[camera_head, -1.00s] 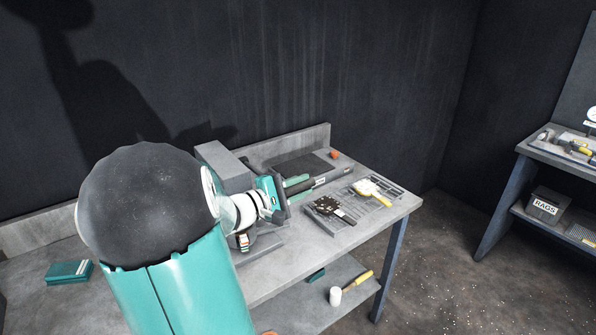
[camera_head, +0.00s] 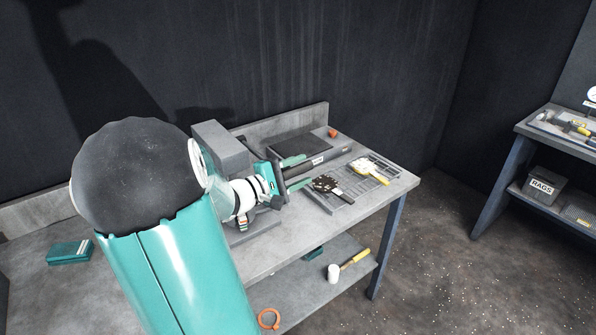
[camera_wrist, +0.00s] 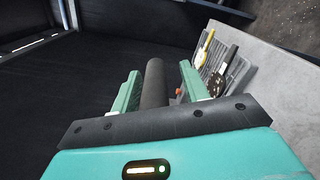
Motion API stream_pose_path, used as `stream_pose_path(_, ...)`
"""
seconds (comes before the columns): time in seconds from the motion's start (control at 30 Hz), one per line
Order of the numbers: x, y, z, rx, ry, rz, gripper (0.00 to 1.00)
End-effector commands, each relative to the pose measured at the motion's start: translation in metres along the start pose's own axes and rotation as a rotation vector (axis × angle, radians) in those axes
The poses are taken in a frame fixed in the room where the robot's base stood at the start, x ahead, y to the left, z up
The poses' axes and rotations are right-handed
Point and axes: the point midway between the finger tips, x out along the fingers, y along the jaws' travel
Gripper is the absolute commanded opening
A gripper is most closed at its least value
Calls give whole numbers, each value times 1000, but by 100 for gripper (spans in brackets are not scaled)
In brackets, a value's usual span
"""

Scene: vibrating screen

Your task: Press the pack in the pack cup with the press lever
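The press stands on the bench as a grey block (camera_head: 222,150) behind my arm. Its dark round lever (camera_head: 330,157) reaches out to the right, low over the bench. My gripper (camera_head: 298,173) is at the lever, with a teal finger on either side of it. In the wrist view the lever (camera_wrist: 155,88) lies between the two fingers of my gripper (camera_wrist: 160,80), with a visible gap towards the right finger. The fingers are apart. I cannot make out the pack cup or the pack; my arm and hand cover much of the press base.
A slotted tray (camera_head: 345,198) holds a dark brush-like tool (camera_head: 326,184) and a yellow-handled brush (camera_head: 368,168). A teal box (camera_head: 70,252) lies at left. A mallet (camera_head: 350,264) and an orange ring (camera_head: 268,319) are on the lower shelf. The bench front is clear.

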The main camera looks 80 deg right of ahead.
Motion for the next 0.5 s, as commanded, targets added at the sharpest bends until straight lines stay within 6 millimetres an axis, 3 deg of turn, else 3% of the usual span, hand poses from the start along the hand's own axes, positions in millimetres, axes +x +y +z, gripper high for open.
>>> stream_pose_path(0.27,-15,1,-1,3,3,1,45)
stream_pose_path(0.5,-64,1,-1,3,5,2,45)
